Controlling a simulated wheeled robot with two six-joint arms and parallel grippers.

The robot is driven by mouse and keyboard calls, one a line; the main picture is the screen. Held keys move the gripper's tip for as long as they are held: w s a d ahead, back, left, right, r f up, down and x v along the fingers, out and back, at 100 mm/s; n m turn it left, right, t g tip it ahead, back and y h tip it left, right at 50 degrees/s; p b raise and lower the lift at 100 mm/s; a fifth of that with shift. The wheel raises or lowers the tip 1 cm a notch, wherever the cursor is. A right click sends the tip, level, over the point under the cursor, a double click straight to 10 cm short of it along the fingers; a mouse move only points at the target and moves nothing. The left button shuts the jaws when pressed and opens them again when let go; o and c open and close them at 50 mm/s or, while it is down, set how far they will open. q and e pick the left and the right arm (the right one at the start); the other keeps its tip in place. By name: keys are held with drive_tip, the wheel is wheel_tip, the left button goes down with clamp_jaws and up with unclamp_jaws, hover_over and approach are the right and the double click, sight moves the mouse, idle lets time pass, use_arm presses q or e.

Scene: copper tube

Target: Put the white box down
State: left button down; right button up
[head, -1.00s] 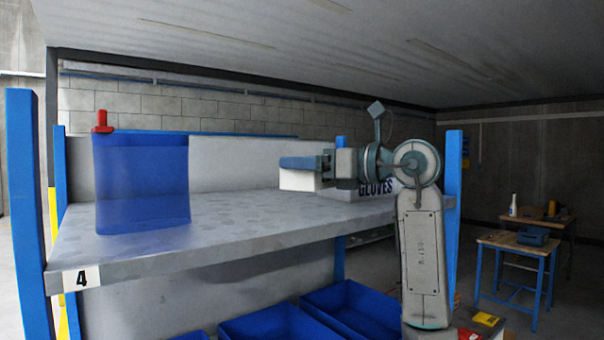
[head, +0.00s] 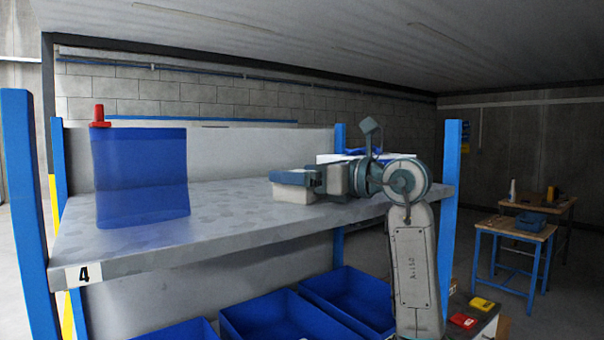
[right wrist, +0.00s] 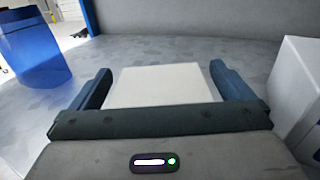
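The white box (head: 292,194) is low at the shelf surface near the middle of the shelf in the head view. It also shows between the fingers in the right wrist view (right wrist: 157,86). My right gripper (head: 290,178) is around the box, with one finger on each side. The fingers (right wrist: 164,82) stand wide apart, with narrow gaps beside the box, so the gripper looks open. The box's underside is hidden, but it appears to rest on the grey shelf (head: 130,251). My left gripper is not in view.
A translucent blue bin (head: 141,178) stands at the shelf's left, with a red object (head: 99,116) behind it. A white box marked gloves on the right is largely hidden by my arm; its side shows in the right wrist view (right wrist: 296,90). Blue bins (head: 264,318) sit below.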

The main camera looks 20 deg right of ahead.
drive_tip(key=shift+r, duration=0.2)
drive_tip(key=shift+s+d+f, duration=0.15)
drive_tip(key=shift+s+d, duration=0.1)
drive_tip(key=shift+d, duration=0.05)
drive_tip(key=b+v, duration=0.4)
drive_tip(key=v, duration=0.6)
drive_tip(key=shift+s+d, duration=0.45)
drive_tip(key=shift+s, duration=0.1)
